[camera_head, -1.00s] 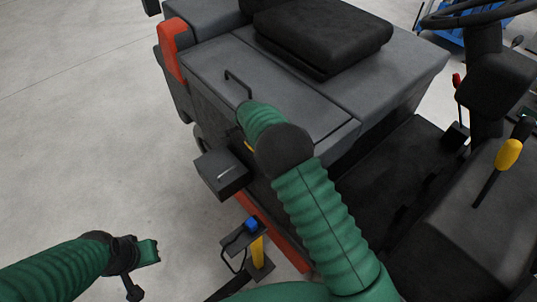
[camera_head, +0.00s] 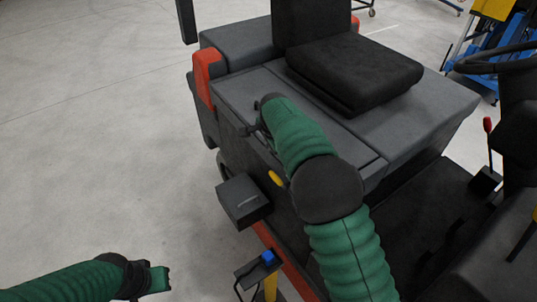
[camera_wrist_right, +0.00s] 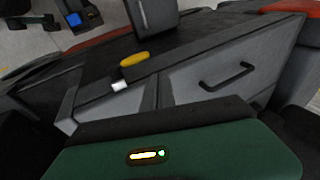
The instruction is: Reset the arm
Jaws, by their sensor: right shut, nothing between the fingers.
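My right arm, in a green ribbed sleeve, rises from the bottom right of the head view and bends at a dark joint. Its gripper (camera_head: 256,126) is at the far end, in front of the grey side panel, small and mostly hidden by the sleeve. It is shut and empty. The right wrist view shows its green housing with a small light; the fingers are not clear there. My left arm comes in at the bottom left. Its gripper (camera_head: 152,281) hangs over bare floor, and its jaw opening cannot be made out.
A grey ride-on machine (camera_head: 232,75) with a black seat (camera_head: 355,75) fills the middle and right. A dark box (camera_head: 243,201) and a yellow piece (camera_head: 277,179) sit by its side. The wrist view shows a panel handle (camera_wrist_right: 228,76). Floor at left is clear.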

